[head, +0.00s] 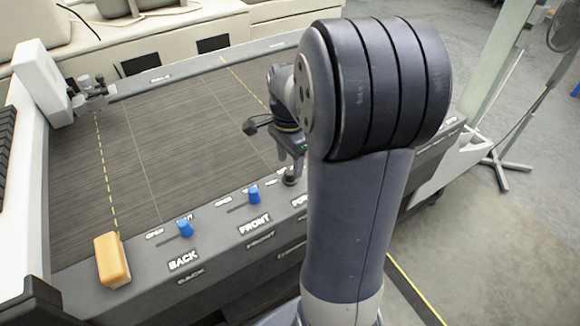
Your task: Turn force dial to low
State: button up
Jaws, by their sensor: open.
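A label beginning "FOR" (299,201) shows on the front panel, its right part hidden behind my arm. A small dark round knob (290,180) stands just above that label; I take it for the force dial, but its setting is too small to read. My gripper (291,168) is open and points down right over this knob. I cannot tell whether the fingers touch it or stand around it.
Blue slider knobs stand at the BACK label (184,228) and the FRONT label (253,194), left of my gripper. A yellow-orange block (112,260) sits at the panel's left end. A dark ribbed bed (165,135) lies behind the panel. A stand (500,165) is on the right floor.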

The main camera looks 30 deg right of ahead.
aim_at(290, 170)
notch_tip(290, 170, up, 8)
jog(key=shift+f, duration=0.15)
dwell(0.3)
notch_tip(290, 170, down, 11)
jog(key=shift+s+r, duration=0.1)
dwell(0.3)
jog(key=shift+n, duration=0.3)
jog(key=shift+r, duration=0.1)
